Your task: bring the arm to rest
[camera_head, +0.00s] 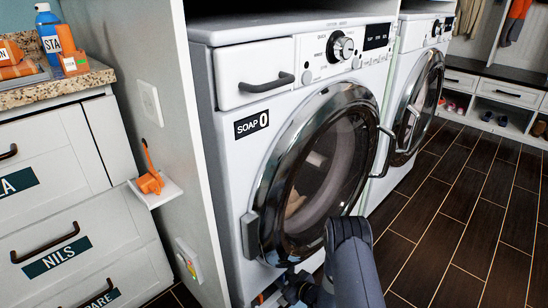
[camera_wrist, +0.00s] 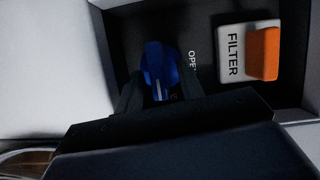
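My gripper (camera_head: 300,288) is low at the front of the near washing machine (camera_head: 240,180), partly hidden behind my arm. In the wrist view, my gripper (camera_wrist: 161,88) has a finger on each side of a blue knob (camera_wrist: 160,68) in a dark recess. The fingers are close to the knob's sides; I cannot tell whether they press on it. A partly hidden label beginning "OPE" (camera_wrist: 192,60) is right of the knob. A "FILTER" plate (camera_wrist: 232,55) with an orange grip (camera_wrist: 263,54) sits farther right.
The round washer door (camera_head: 320,170) is above my arm, and a second machine (camera_head: 415,90) stands to the right. A small wall shelf (camera_head: 155,194) holds an orange item (camera_head: 150,183). White drawers (camera_head: 50,200) are at left. Open dark floor (camera_head: 460,220) lies at right.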

